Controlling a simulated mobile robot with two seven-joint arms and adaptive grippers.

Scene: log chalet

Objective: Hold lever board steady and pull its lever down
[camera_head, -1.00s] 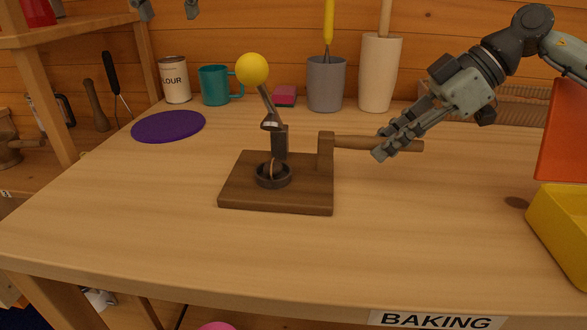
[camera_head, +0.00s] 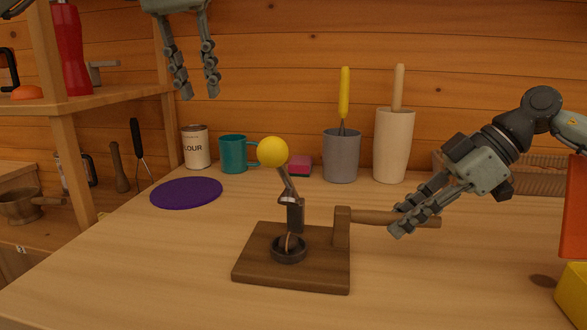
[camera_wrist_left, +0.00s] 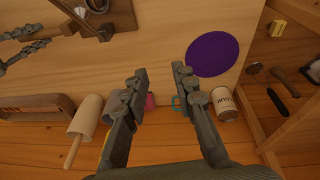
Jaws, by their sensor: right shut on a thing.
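The lever board (camera_head: 310,275) is a dark wooden base lying on the table, with a ring on it and a wooden handle (camera_head: 380,218) sticking out to the right. Its lever stands up, tilted slightly left, with a yellow ball knob (camera_head: 272,152) on top. My right gripper (camera_head: 412,219) is shut on the handle. My left gripper (camera_head: 199,95) is open and empty, high above the back of the table, up and left of the knob. In the left wrist view its fingers (camera_wrist_left: 158,75) are spread apart, and part of the board (camera_wrist_left: 90,12) shows at the top.
A purple disc (camera_head: 187,192), a flour can (camera_head: 196,147), a teal mug (camera_head: 234,154), a pink sponge (camera_head: 300,166), a grey pot (camera_head: 341,157) and a cream holder (camera_head: 394,146) stand along the back. A yellow bin (camera_head: 572,295) is at the right edge. The table's front left is clear.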

